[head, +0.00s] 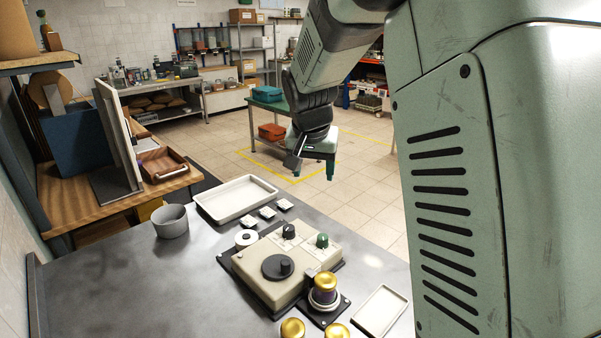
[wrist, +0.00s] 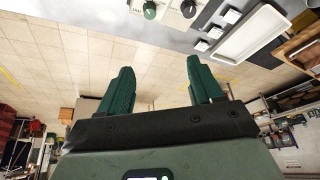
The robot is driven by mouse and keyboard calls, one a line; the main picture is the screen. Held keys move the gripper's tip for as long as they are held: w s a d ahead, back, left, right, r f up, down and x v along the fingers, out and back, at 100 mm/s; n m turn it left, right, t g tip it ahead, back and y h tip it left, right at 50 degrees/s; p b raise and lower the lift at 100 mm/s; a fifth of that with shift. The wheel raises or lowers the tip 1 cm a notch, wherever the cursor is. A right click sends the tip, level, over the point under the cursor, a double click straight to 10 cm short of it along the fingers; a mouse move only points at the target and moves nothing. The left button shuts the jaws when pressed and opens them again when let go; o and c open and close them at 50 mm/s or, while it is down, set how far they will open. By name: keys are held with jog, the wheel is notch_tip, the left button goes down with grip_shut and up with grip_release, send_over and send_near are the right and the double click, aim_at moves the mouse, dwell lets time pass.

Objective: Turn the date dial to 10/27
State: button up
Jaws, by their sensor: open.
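A cream machine (head: 262,283) stands on the grey bench on a dark base. A large black dial (head: 278,267) is on its top. A small black knob (head: 288,231) and a green knob (head: 322,240) sit behind it. The date markings are too small to read, so I cannot tell the setting. My gripper (head: 318,174) is open and empty, in the air beyond the machine, apart from it. In the wrist view my open fingers (wrist: 160,72) point toward the green knob (wrist: 150,10) and black knob (wrist: 188,8) at the top edge; the large dial is not visible there.
A gold-lidded jar (head: 326,283) stands at the machine's front right, with more gold lids (head: 292,329) in front. A white tray (head: 237,197), small white squares (head: 267,212), a grey bowl (head: 171,220) and a flat tray (head: 380,311) surround it. Bench left of the machine is clear.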

send_near(287, 228)
jog(key=shift+m+h, duration=0.3)
jog(key=x, duration=0.9)
jog(key=shift+w+f, duration=0.1)
jog(key=shift+f, duration=0.2)
jog(key=c, duration=1.1)
jog(key=shift+o, duration=0.2)
jog(key=shift+a, duration=0.1)
jog(key=m, duration=0.2)
jog(key=m+h, duration=0.1)
jog(key=m, duration=0.1)
jog(key=shift+a+g+h, duration=0.15)
jog(key=shift+g+h, duration=0.15)
jog(key=shift+g, duration=0.1)
jog(key=shift+w+m+g+h, duration=0.1)
jog(key=shift+m+g+h, duration=0.3)
jog(key=shift+m, duration=1.4)
